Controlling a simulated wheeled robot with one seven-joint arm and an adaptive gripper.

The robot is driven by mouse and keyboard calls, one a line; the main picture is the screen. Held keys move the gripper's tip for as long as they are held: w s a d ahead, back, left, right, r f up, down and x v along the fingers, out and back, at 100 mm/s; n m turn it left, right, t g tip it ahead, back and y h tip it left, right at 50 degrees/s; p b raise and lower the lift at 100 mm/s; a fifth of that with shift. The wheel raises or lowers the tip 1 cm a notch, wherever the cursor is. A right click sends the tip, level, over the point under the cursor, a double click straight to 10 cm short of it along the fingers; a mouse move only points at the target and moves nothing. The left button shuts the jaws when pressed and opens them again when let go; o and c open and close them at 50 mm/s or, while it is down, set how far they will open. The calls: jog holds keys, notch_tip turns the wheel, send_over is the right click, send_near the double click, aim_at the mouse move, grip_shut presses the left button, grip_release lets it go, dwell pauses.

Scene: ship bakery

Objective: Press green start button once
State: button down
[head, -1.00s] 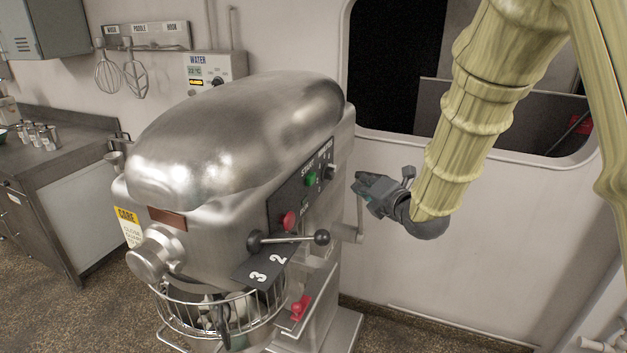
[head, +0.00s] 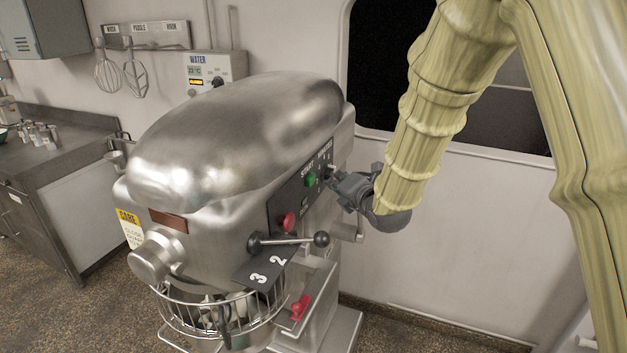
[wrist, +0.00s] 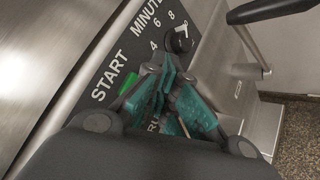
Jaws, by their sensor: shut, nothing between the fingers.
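The green start button (head: 311,179) is on the dark control panel on the side of the big metal mixer (head: 240,130). My gripper (head: 334,182) is shut and empty, pointing at the panel from the right. In the wrist view its teal fingertips (wrist: 168,72) lie over the panel, right of the green button and below the minutes knob (wrist: 179,40). I cannot tell whether the fingertips touch the panel.
A red button (head: 289,221) sits lower on the same panel. A speed lever with a black ball (head: 321,238) sticks out below my gripper. A wire bowl guard (head: 222,312) is at the mixer's front.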

aim_at(310, 180)
jog(key=shift+w+a, duration=0.25)
jog(key=shift+a, duration=0.75)
jog(key=shift+w+a+f+b, duration=0.1)
jog(key=shift+a+b, duration=0.1)
jog(key=shift+b, duration=0.2)
dwell(0.5)
jog(key=shift+a, duration=0.3)
